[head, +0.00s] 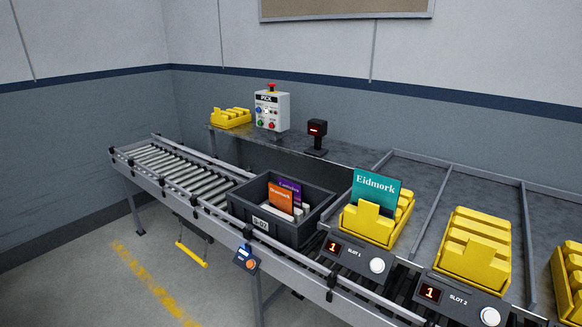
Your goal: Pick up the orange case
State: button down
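The orange case (280,197) stands in the dark grey tote (262,226) marked B-07 on the roller conveyor. Its front carries small white lettering, and its lower part is partly hidden among white pieces in the tote. A purple case (291,188) stands just behind it and to the right, partly covered by it. I cannot tell whether the two cases touch. My gripper is not in this view.
A teal case (376,187) lettered Eidmork stands in a yellow holder (372,225) right of the tote. Another yellow holder (474,250) is empty. A button box (272,110) and a small display on a post (316,136) stand behind. The conveyor's left rollers (178,170) are clear.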

aim_at(281, 198)
jog(key=i+j+z, duration=0.2)
jog(key=j, duration=0.5)
jog(key=j+z, duration=0.15)
jog(key=j, duration=0.55)
jog(key=i+j+z, duration=0.2)
jog(key=j, duration=0.55)
jog(key=k+l, duration=0.05)
jog(key=k, duration=0.05)
